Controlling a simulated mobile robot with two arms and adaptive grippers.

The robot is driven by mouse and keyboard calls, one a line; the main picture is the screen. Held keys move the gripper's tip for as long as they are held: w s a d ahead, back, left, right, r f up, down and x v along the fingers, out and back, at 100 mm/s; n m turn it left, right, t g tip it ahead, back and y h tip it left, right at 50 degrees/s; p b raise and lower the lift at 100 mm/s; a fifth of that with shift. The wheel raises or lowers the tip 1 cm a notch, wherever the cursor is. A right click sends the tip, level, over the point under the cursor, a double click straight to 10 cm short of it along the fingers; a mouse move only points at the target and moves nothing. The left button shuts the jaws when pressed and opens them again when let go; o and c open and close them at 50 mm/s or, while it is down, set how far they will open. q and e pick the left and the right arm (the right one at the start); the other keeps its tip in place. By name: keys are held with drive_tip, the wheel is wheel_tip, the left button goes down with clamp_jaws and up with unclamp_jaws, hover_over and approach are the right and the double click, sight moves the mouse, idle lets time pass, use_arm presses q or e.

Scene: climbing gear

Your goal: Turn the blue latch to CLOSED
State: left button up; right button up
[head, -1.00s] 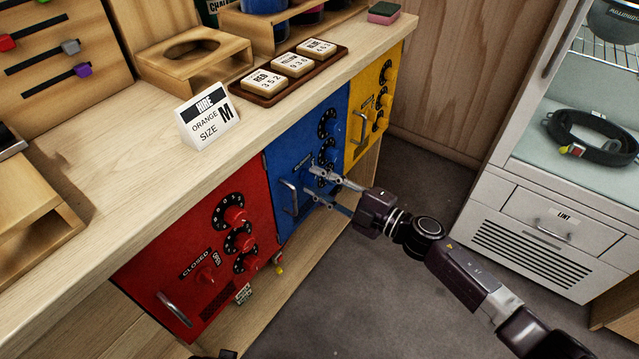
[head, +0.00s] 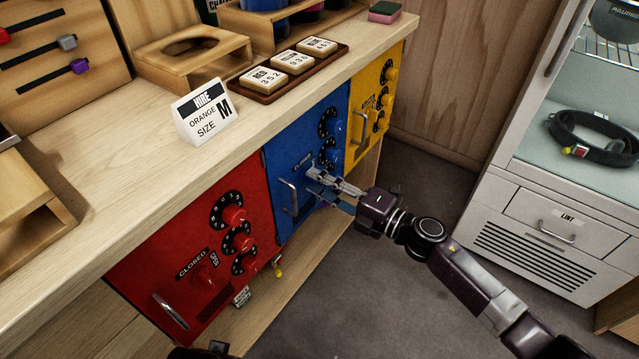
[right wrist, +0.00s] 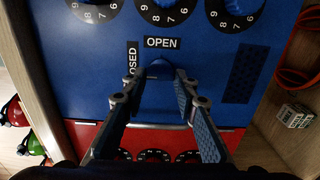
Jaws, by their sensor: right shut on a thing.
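The blue door (head: 290,165) is in the front of the wooden counter, between the red and yellow doors. Its blue latch (right wrist: 160,69) sits in the right wrist view just under the OPEN label (right wrist: 164,42), with the upright CLOSED label (right wrist: 132,60) to its left. My right gripper (head: 312,180) is at the blue door, its fingers shut on the latch from both sides. The fingers (right wrist: 158,86) hide part of the latch, so its exact angle is hard to tell.
The blue door's metal handle (head: 290,197) is close to my right fingers. Blue dials (head: 327,129) are above the latch. The red door (head: 205,260) and yellow door (head: 362,130) adjoin. A white cabinet (head: 540,215) stands right, with open floor between.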

drive_tip(key=o, duration=1.2)
drive_tip(key=shift+c, duration=0.2)
drive_tip(key=shift+s+d, duration=0.2)
drive_tip(key=shift+d, duration=0.05)
drive_tip(key=v, duration=1.1)
drive_tip(key=shift+s+d, duration=0.1)
drive_tip(key=shift+d, duration=0.05)
